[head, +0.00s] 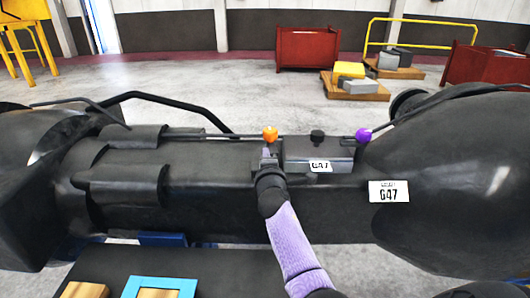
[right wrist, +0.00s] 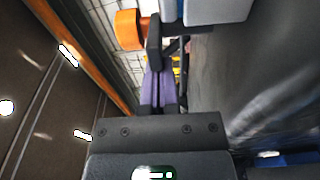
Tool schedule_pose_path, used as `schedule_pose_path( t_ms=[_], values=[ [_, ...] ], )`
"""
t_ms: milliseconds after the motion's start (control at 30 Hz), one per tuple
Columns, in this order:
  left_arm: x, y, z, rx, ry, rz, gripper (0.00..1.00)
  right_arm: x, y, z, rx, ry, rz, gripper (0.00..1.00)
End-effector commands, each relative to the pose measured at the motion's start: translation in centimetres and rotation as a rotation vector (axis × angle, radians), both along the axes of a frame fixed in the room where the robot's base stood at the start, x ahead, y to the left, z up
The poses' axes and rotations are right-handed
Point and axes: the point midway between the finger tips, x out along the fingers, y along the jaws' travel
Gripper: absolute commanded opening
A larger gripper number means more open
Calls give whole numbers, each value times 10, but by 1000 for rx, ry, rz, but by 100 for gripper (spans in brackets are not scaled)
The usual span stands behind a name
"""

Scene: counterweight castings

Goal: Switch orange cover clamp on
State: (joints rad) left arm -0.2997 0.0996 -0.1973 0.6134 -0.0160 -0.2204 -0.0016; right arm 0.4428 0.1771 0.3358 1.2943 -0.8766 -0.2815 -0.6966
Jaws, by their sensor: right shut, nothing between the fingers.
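The orange knob (head: 270,134) of the cover clamp stands on top of the long dark casting (head: 210,190), near its middle. In the right wrist view an orange rounded part (right wrist: 128,30) shows at the top, beside a dark upright piece (right wrist: 153,42). My right gripper (head: 267,152) is just below the orange knob in the head view. Its purple fingers (right wrist: 155,85) are shut with nothing between them, close to the dark piece. I cannot tell whether they touch it. My left gripper is not in view.
A purple knob (head: 363,135) on a dark lever stands to the right, past a dark box (head: 318,150) labelled G47. A black bent bar (head: 180,103) arches behind the casting. Red bins (head: 313,48) and a loaded pallet (head: 355,90) stand farther back on open floor.

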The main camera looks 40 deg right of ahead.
Motion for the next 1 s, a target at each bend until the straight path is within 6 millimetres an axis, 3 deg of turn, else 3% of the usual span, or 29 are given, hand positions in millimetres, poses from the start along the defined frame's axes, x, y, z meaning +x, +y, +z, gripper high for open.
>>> schedule_pose_path(
  t_ms=[233, 1000],
  values=[
    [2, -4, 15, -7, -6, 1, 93, -7, -8, 2, 0, 0, 54, 0],
    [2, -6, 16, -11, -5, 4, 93, -17, -23, 0, -1, -1, 53, 0]
  ],
)
